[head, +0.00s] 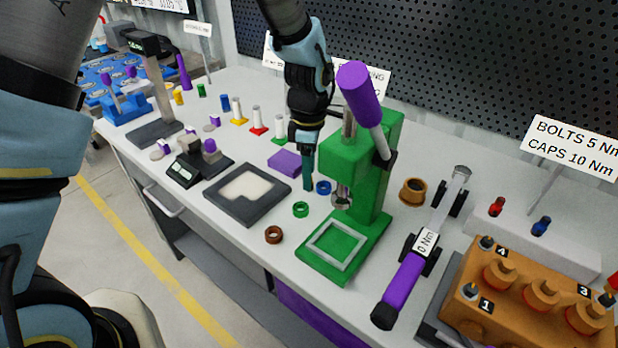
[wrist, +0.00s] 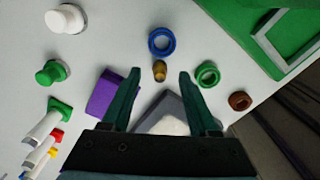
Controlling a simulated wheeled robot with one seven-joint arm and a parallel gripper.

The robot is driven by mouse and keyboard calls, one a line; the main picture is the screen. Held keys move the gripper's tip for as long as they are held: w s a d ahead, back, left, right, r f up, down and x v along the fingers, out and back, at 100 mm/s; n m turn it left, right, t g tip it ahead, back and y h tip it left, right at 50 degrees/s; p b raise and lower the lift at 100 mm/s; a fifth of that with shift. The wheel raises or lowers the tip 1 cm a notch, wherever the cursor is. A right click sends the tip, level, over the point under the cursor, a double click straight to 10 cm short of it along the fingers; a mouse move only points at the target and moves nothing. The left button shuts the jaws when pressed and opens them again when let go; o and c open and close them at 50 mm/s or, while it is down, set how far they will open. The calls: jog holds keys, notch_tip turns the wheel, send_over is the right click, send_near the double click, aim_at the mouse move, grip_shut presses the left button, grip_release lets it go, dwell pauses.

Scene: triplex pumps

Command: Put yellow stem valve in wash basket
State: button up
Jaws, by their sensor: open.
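My gripper (head: 308,186) points down over the bench, left of the green press. In the wrist view its two dark green fingers (wrist: 157,78) are apart. A small brass-yellow upright piece (wrist: 160,70) shows between the fingertips, and I cannot tell whether they touch it. It may be the yellow stem valve; it is hidden in the head view. A white stem on a yellow foot (head: 239,113) also stands at the bench's back left. I cannot identify the wash basket for certain; a blue holder with purple knobs (head: 127,107) sits at the far left end.
A blue ring (head: 323,187), green ring (head: 301,209) and brown ring (head: 273,235) lie near my gripper. The green press (head: 352,170) stands close on the right. A dark tray with a pale pad (head: 216,195) and a purple block (head: 286,162) lie on the left.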

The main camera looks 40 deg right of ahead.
jog(key=shift+f, duration=1.05)
grip_shut()
